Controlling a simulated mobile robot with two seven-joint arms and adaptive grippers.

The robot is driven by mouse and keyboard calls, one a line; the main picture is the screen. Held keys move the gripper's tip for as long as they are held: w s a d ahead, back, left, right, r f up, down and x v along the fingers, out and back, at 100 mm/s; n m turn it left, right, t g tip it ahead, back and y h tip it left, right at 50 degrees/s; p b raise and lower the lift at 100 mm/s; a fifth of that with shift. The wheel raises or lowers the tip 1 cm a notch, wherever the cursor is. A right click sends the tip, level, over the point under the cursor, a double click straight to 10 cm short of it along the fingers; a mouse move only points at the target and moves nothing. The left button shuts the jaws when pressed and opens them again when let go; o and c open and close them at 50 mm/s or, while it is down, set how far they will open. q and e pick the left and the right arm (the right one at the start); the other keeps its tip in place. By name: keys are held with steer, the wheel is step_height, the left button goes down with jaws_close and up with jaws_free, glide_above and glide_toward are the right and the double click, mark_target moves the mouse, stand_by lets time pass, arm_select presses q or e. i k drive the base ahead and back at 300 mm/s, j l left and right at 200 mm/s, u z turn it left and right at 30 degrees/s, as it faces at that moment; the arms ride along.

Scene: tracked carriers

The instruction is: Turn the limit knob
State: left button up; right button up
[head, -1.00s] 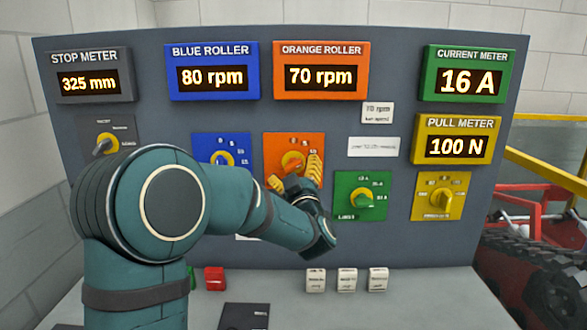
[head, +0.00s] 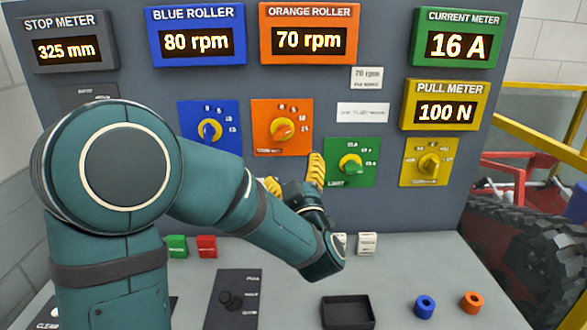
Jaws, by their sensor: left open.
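My right gripper is out of view.
Meters read 70 rpm, 16 A and 100 N.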

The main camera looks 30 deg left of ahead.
mark_target(351, 166)
steer(key=k+l, duration=0.35)
steer(key=l, duration=0.15)
steer(key=k+l, duration=0.4)
steer(key=l, duration=0.15)
